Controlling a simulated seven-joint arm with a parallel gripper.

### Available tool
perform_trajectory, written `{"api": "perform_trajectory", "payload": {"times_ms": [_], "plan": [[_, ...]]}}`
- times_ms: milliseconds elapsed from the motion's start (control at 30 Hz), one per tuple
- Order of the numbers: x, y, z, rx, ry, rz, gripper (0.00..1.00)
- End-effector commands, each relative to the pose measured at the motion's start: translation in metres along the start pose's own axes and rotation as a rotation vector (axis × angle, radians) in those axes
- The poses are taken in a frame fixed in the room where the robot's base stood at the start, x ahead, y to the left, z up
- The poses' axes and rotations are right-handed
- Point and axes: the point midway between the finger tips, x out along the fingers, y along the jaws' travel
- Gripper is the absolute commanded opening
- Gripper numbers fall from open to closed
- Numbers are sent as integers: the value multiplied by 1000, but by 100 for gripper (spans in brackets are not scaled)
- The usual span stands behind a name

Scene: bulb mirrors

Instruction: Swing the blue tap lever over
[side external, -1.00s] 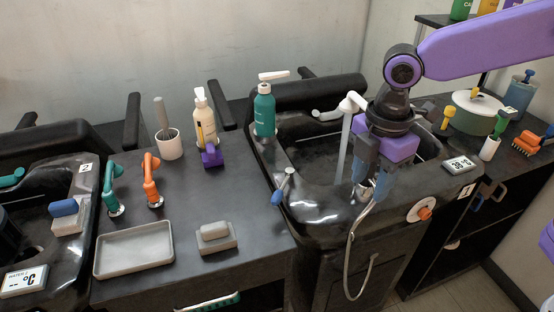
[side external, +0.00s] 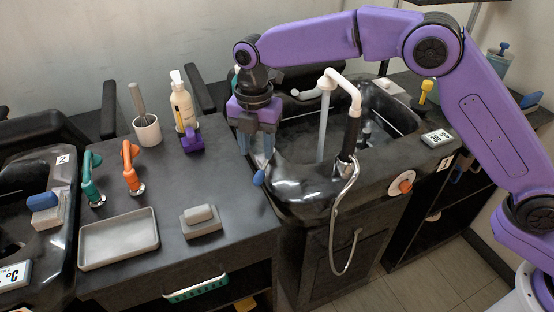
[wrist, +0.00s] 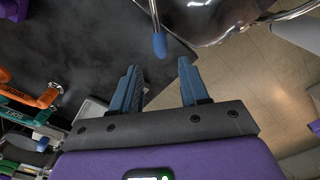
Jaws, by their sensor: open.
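The blue tap lever (side external: 258,178) sticks out at the front left corner of the right-hand black basin (side external: 300,185); its pivot is hidden behind my gripper in the side view. My gripper (side external: 255,157) is open and empty, pointing down just above the lever's blue end. In the wrist view the blue end (wrist: 160,45) and its metal stem lie ahead of my open fingertips (wrist: 159,66), roughly in line with the gap between them. No contact shows.
A white spout (side external: 345,88) with a hose stands to the right in the basin. On the counter at left are a cream pump bottle (side external: 182,105), a purple item (side external: 192,141), a grey block (side external: 201,215), an empty tray (side external: 119,240) and orange (side external: 131,170) and teal (side external: 92,178) taps.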

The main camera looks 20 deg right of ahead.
Motion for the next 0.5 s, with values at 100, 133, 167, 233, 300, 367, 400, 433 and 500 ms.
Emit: {"api": "perform_trajectory", "payload": {"times_ms": [100,133,167,233,300,367,400,433,500], "plan": [[13,-1,0,1,1,-4,45],[16,-1,0,1,1,-4,45],[19,-1,0,1,1,-3,45],[26,-1,0,1,1,-3,45],[33,-1,0,1,1,-3,45],[39,-1,0,2,1,-4,45],[43,-1,0,2,0,-2,45],[46,-1,0,2,0,-3,45],[53,-1,0,2,1,-3,45]]}}
